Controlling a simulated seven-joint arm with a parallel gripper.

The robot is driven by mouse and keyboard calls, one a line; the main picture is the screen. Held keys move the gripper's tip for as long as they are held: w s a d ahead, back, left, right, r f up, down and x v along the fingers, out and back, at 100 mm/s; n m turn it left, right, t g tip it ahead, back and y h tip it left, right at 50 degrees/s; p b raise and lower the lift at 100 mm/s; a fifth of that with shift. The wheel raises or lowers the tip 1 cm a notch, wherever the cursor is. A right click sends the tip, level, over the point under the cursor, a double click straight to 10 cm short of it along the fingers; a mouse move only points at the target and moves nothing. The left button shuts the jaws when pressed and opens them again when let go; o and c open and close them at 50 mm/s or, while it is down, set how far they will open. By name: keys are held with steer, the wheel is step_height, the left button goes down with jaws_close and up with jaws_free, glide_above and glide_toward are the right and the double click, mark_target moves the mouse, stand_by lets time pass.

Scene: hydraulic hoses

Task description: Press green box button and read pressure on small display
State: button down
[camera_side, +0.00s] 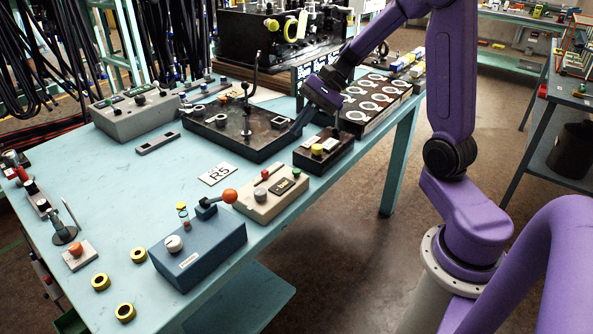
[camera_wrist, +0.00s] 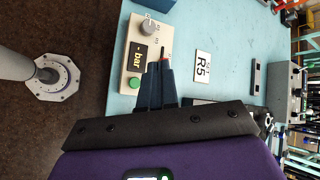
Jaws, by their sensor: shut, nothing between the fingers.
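A beige box (camera_side: 270,196) with a green button (camera_side: 296,172) and a small dark display (camera_side: 281,186) sits near the table's front edge. In the wrist view the same box (camera_wrist: 131,57) shows the green button (camera_wrist: 134,83), a grey knob (camera_wrist: 147,27) and the display (camera_wrist: 138,57), which shows a dash and "bar". My gripper (camera_side: 297,128) is shut and empty, pointing down beyond the box in the side view. In the wrist view its fingertips (camera_wrist: 159,64) overlap the box's right edge, beside the display. The green button is not covered.
A blue box with an orange-knobbed lever (camera_side: 190,252) stands in front. An R5 card (camera_side: 217,174) lies on clear table (camera_side: 140,205).

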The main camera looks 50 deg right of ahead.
mark_target(296, 172)
steer(key=shift+f, duration=4.4)
steer(key=shift+f, duration=0.15)
steer(key=shift+f, duration=0.3)
steer(key=shift+f, duration=0.5)
steer(key=shift+r, duration=0.95)
